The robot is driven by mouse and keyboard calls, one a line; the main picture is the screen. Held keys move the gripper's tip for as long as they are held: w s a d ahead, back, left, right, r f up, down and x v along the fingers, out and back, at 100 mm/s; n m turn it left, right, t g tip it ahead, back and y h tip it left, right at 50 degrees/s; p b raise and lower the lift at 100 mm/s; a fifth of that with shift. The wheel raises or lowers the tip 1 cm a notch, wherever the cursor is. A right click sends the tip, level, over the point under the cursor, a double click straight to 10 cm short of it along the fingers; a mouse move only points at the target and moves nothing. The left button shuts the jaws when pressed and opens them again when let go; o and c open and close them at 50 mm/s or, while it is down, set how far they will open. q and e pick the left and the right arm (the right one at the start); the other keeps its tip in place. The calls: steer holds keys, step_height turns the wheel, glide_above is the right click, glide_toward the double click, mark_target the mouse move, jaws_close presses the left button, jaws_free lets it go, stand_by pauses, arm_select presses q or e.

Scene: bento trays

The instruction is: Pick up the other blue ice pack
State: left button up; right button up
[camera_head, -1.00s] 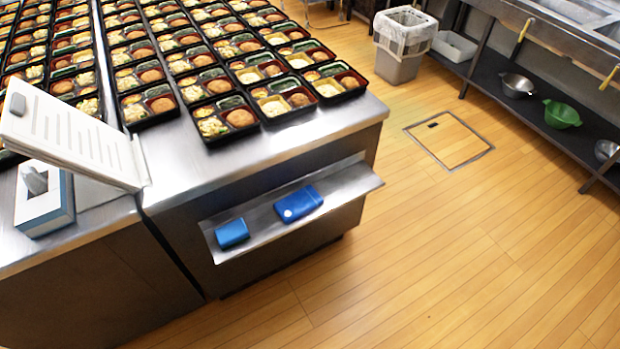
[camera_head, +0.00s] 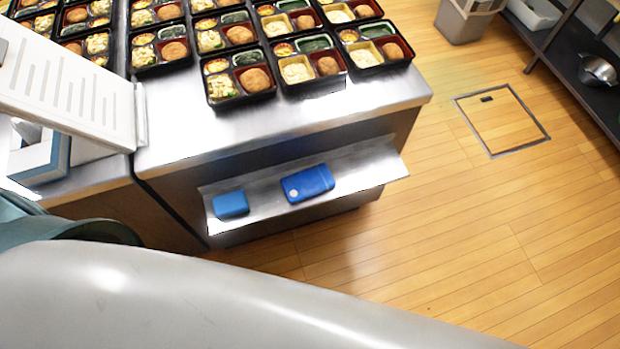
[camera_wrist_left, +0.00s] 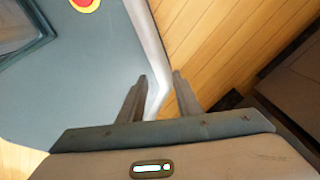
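Two blue ice packs lie apart on a metal shelf (camera_head: 262,196) on the side of the steel counter. The smaller, plain ice pack (camera_head: 231,204) is on the left. The larger ice pack (camera_head: 308,183), with a round white mark, is on the right. My left gripper (camera_wrist_left: 157,86) shows in the left wrist view with its two fingers apart and nothing between them. Wooden floor and part of my own body lie beyond it, and no ice pack shows there. Neither gripper shows in the head view; one of my arm links fills its bottom.
Black bento trays (camera_head: 240,80) with food stand in rows on the steel counter (camera_head: 290,110) above the shelf. A white slotted panel (camera_head: 65,85) and a tissue box (camera_head: 40,160) are at left.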

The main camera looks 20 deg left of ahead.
arm_select(q)
steer(key=o, duration=0.6)
steer(key=shift+w+a, duration=0.1)
steer(key=o, duration=0.5)
steer(key=shift+w+r, duration=0.1)
steer(key=shift+w, duration=0.1)
steer(key=shift+c, duration=0.2)
steer(key=w+d+r+t, duration=0.1)
steer(key=w+d+r, duration=0.1)
steer(key=w+r, duration=0.85)
steer(key=w+d+r+t, duration=0.1)
steer(key=w+d+r, duration=0.1)
steer(key=w+r, duration=0.85)
steer(key=w+d+r+t+h, duration=0.1)
steer(key=w+r, duration=0.2)
steer(key=r, duration=2)
steer(key=w+d+r+m+t+h, duration=0.2)
steer(key=w+d+r+m+h, duration=0.15)
steer(key=w+r+m, duration=0.35)
steer(key=w+a+g, duration=0.1)
steer(key=w+a, duration=0.2)
steer(key=w, duration=0.2)
steer(key=shift+w+a+f, duration=0.2)
steer(key=shift+w+a, duration=0.15)
steer(key=shift+w, duration=0.05)
